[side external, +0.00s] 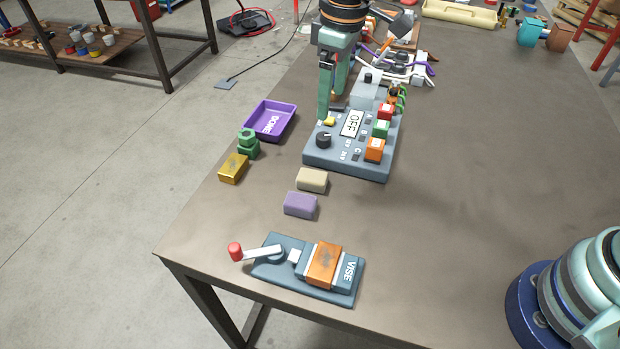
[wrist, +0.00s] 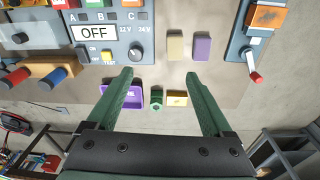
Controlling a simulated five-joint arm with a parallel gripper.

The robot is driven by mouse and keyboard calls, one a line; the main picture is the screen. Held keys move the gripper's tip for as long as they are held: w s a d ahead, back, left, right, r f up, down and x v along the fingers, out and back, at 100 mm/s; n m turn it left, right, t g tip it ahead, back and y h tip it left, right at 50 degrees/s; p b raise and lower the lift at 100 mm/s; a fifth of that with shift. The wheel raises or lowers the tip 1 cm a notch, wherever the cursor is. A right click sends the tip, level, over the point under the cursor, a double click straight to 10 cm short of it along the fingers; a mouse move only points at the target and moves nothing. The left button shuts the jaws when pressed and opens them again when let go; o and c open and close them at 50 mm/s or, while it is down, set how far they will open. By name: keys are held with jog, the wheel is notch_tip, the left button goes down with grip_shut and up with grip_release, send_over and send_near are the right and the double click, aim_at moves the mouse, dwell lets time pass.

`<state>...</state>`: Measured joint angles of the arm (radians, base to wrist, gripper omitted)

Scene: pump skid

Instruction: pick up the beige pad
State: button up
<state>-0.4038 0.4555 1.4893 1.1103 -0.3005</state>
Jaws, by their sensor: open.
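The beige pad (side external: 312,180) is a small block lying flat on the table, between the control box and the purple pad (side external: 300,205). In the wrist view the beige pad (wrist: 175,46) lies ahead of the fingertips, beside the purple pad (wrist: 202,48). My gripper (side external: 328,105) hangs over the control box's left part in the side view, away from the beige pad. In the wrist view its two green fingers (wrist: 160,74) are spread apart with nothing between their tips. The pad is fully visible in both views.
The grey control box (side external: 345,160) with colored blocks stands behind the pad. A purple tray (side external: 270,121), green nut-like parts (side external: 248,143) and a gold block (side external: 233,168) lie to the left. A vise (side external: 308,270) sits in front. The table right of the pads is clear.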

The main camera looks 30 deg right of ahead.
jog(key=n+g, duration=0.1)
jog(key=n, duration=0.1)
send_over(306, 174)
notch_tip(306, 174, down, 5)
notch_tip(306, 174, down, 7)
jog(key=shift+w+a+f, duration=0.1)
jog(key=shift+w+f, duration=0.05)
jog(key=shift+f, duration=2.65)
grip_shut()
jog(key=shift+r, duration=0.15)
notch_tip(306, 174, up, 20)
